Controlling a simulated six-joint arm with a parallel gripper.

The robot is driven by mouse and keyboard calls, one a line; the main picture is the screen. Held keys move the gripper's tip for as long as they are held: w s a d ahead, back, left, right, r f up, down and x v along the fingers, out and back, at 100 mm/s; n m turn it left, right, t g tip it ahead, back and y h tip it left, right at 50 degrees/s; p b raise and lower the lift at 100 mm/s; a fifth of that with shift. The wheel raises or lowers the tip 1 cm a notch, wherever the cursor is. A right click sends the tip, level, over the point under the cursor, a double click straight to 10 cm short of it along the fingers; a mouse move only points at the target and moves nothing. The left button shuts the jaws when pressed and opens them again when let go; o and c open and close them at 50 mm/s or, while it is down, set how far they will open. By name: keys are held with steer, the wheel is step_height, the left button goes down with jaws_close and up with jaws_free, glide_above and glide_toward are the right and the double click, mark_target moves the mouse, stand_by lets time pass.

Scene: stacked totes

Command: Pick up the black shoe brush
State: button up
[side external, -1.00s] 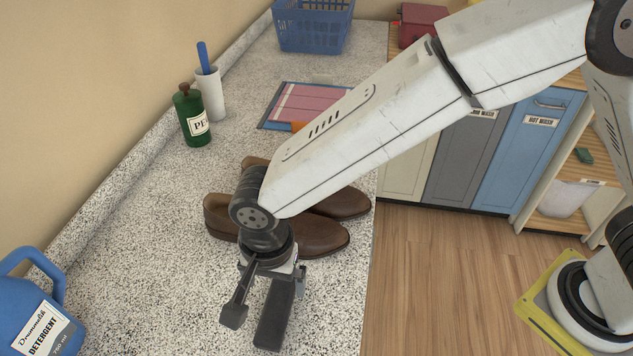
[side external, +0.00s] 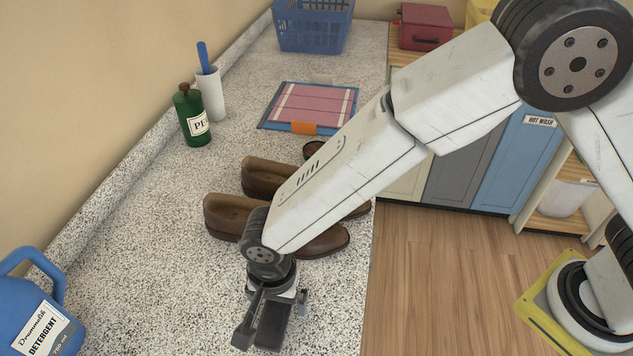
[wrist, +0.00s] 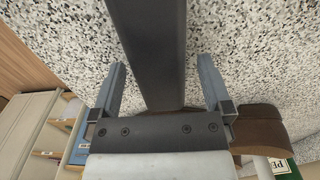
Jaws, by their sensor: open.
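The black shoe brush (side external: 272,330) is a long dark block on the speckled counter, in front of the brown shoes. My gripper (side external: 271,316) is directly over it, pointing down, and partly hides it in the side view. In the wrist view the brush (wrist: 150,40) runs as a dark bar between the two fingers of my gripper (wrist: 160,64). The fingers are open, one on each side, with gaps between them and the brush. The brush's near end is hidden behind the gripper's body.
Brown shoes (side external: 228,217) stand just behind, partly under my arm. A blue detergent jug (side external: 30,310) is at the front left. A green bottle (side external: 190,118), white cup (side external: 211,98), folding board (side external: 318,102) and blue basket (side external: 312,28) are farther back. The counter (side external: 150,260) left of my gripper is clear.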

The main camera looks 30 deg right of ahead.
steer(key=shift+f, duration=0.1)
stand_by(0.4)
jaws_close()
steer(key=shift+r, duration=0.9)
steer(key=s+d+r, duration=0.9)
steer(key=s+r, duration=0.1)
steer(key=r, duration=0.1)
steer(key=shift+s, duration=0.4)
steer(key=shift+r, duration=0.1)
